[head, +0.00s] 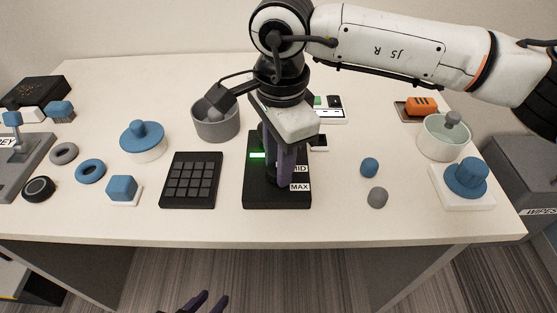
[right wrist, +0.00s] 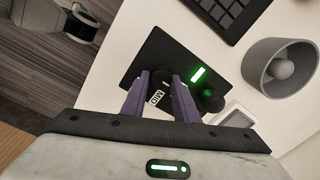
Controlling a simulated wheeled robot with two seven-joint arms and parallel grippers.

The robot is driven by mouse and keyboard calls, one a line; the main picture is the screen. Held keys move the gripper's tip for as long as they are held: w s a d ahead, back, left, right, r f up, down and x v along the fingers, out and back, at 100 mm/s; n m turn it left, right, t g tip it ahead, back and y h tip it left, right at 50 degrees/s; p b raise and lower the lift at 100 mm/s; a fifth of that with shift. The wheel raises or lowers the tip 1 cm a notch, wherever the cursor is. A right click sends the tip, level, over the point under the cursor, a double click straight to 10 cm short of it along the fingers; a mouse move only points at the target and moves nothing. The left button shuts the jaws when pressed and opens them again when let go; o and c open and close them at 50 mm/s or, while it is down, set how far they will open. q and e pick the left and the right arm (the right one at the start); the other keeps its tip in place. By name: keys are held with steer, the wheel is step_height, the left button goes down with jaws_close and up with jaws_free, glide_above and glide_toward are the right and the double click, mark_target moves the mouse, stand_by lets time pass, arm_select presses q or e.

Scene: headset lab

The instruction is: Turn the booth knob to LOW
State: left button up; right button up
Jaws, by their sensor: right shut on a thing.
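The booth box (head: 262,195) is a black panel on the table, with white labels MID and MAX on its right side and a lit green strip on its left. No LOW label is readable. My right gripper (head: 279,183) points down over the box, its purple fingers shut on the knob, which they mostly hide. In the right wrist view, the fingers (right wrist: 161,80) reach onto the black box (right wrist: 155,50), beside the MID label and the green light. The knob's pointer direction cannot be made out. My left gripper (head: 215,297) is at the bottom edge, below the table front, fingers apart and empty.
A black keypad (head: 190,180) stands just left of the box, and a grey bowl (head: 215,127) behind it. The table front before the box is clear.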

steer(key=o, duration=1.1)
steer(key=shift+c, duration=0.2)
steer(key=shift+r, duration=0.35)
step_height(320, 180, up, 10)
steer(key=shift+s+f, duration=0.15)
steer(key=shift+s, duration=0.1)
steer(key=shift+d, duration=0.1)
